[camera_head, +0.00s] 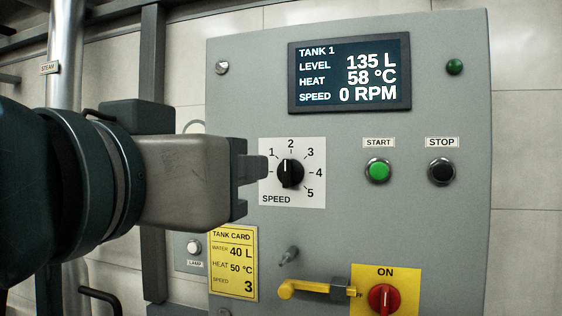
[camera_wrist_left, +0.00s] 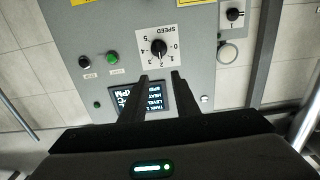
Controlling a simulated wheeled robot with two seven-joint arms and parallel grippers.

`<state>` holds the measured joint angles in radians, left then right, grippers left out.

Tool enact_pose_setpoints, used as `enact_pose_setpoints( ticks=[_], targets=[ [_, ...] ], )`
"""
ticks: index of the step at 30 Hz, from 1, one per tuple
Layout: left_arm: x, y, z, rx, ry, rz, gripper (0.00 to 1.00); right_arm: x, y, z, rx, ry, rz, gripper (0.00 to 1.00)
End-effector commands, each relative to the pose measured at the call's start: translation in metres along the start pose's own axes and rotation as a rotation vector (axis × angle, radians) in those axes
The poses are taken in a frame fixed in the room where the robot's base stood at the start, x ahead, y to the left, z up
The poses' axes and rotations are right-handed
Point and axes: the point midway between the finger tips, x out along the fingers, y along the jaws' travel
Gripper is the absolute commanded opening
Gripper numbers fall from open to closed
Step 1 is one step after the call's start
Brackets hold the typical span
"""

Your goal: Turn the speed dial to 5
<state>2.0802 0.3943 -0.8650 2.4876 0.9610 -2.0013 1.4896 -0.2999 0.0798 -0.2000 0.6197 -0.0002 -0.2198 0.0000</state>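The speed dial (camera_head: 290,173) is a black knob on a white plate on the grey panel, with numbers around it. Its white mark points up, at about 2. The 5 is at the plate's lower right. My left gripper (camera_head: 250,178) comes in from the left, with its fingertips just left of the knob and covering the plate's left edge. In the left wrist view the dial (camera_wrist_left: 159,47) appears upside down. There the two fingers of my left gripper (camera_wrist_left: 162,76) are apart with nothing between them, and the knob lies beyond their tips. My right gripper is not in view.
The screen (camera_head: 350,73) above reads 0 RPM. A green start button (camera_head: 378,170) and a black stop button (camera_head: 441,171) are to the right. Below are a yellow tank card (camera_head: 233,264), a yellow lever (camera_head: 305,288) and a red switch (camera_head: 383,298).

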Motion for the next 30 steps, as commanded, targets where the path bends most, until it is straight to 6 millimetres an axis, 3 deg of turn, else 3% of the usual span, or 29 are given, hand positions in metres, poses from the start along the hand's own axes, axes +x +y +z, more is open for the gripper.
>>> enact_pose_setpoints(
  ticks=[20,30],
  targets=[
    [0.057,0.0,-0.003,-0.001,-0.004,0.0,0.28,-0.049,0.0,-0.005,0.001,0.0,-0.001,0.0],
    [0.104,-0.001,-0.004,-0.001,-0.005,-0.004,0.28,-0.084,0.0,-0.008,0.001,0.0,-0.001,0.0]
  ],
)
